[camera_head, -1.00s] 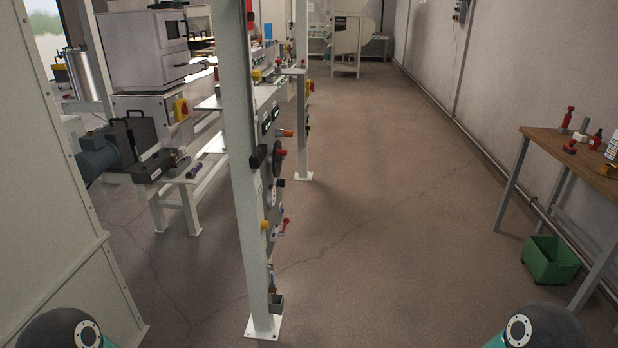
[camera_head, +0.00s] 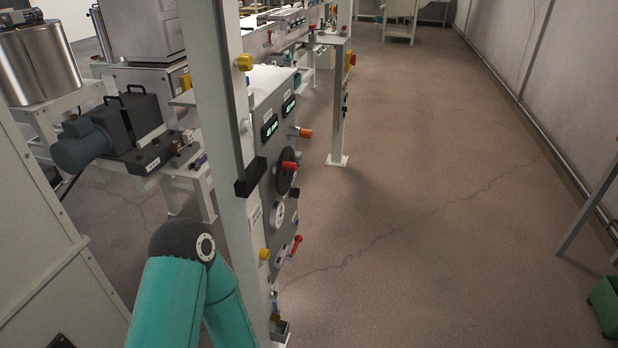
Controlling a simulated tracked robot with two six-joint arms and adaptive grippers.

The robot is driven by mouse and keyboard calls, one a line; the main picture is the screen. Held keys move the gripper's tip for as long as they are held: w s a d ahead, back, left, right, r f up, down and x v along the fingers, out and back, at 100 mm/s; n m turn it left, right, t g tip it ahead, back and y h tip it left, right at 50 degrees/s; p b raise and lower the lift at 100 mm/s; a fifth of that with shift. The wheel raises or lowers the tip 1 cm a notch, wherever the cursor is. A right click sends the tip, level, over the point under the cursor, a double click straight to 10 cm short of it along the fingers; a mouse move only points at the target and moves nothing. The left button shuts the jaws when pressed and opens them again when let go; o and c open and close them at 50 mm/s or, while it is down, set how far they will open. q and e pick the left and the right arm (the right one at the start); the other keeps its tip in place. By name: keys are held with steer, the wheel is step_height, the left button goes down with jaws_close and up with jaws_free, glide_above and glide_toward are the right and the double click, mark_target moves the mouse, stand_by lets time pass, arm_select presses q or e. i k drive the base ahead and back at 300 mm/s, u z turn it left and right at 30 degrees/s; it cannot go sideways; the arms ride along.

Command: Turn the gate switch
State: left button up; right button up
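A grey control panel (camera_head: 268,160) on the side of a white bench carries several controls. They include an orange knob (camera_head: 305,133), a black handwheel with a red handle (camera_head: 289,166), a white round dial (camera_head: 278,215) and a red lever (camera_head: 297,244). Yellow knobs show at the top (camera_head: 244,62) and low down (camera_head: 264,254). A black block with an upright bar (camera_head: 250,178) is on or beside the white post. I cannot tell which control is the gate switch; labels are too small to read. Neither gripper is in view; only my teal arm links show at lower left.
A white post (camera_head: 215,120) stands close in front, partly hiding the panel. A white cabinet (camera_head: 40,240) is at left, with a grey-blue motor (camera_head: 85,145) and steel tank (camera_head: 38,62) beyond. Open floor (camera_head: 420,220) lies to the right. A green bin (camera_head: 606,303) is at the right edge.

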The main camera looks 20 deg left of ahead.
mark_target(295, 192)
steer(key=u, duration=0.4)
steer(key=i, duration=1.15)
steer(key=u, duration=0.75)
steer(key=k, duration=0.65)
steer(key=u, duration=0.25)
steer(key=i, duration=0.75)
steer(key=z, duration=0.1)
